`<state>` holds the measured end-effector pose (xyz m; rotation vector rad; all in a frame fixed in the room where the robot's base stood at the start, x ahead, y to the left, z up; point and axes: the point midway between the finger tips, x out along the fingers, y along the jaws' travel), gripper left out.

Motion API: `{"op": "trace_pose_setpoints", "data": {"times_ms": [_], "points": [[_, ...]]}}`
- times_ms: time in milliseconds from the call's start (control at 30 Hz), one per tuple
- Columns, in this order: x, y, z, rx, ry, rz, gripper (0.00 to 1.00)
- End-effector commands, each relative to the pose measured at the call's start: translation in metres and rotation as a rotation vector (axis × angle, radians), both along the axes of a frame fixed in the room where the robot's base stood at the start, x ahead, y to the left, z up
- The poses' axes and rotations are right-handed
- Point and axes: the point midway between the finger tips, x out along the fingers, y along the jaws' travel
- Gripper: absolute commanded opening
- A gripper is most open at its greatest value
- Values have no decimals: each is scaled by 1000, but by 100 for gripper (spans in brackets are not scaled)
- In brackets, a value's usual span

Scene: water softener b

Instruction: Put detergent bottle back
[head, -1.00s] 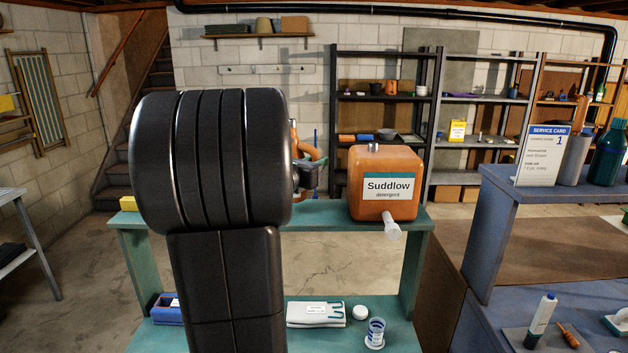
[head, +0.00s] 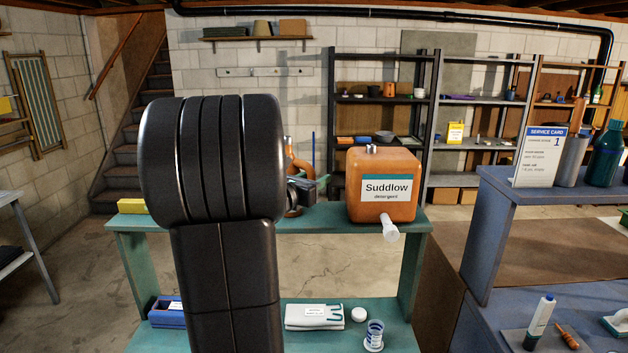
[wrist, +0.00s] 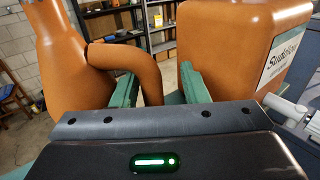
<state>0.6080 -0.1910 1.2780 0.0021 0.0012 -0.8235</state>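An orange detergent bottle with a looped handle (wrist: 148,72) fills the left of the wrist view. In the head view only a strip of this bottle (head: 293,212) shows beside my arm, at the teal shelf's top board (head: 330,220). Most of it is hidden, and I cannot tell whether it rests fully on the board. My gripper (wrist: 160,88) has its green fingers apart on either side of the handle. The left finger is close to the handle; a gap shows before the right finger. The gripper's dark body (head: 303,188) partly shows in the head view.
An orange jug labelled Suddlow (head: 383,187) with a pale spout stands right of the bottle, close to my right finger. A yellow block (head: 131,206) sits at the board's left end. Folded cloth (head: 314,316) and a small cup (head: 374,336) lie on the lower board.

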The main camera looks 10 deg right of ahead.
Motion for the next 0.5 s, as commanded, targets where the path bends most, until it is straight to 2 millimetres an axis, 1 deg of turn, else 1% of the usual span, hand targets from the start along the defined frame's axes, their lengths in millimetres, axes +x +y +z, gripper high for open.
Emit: {"op": "trace_pose_setpoints", "data": {"times_ms": [233, 367, 500], "points": [[-1, 2, 4, 0, 0, 1, 41], [-17, 19, 1, 1, -3, 4, 41], [-38, 42, 0, 1, -4, 4, 41]]}}
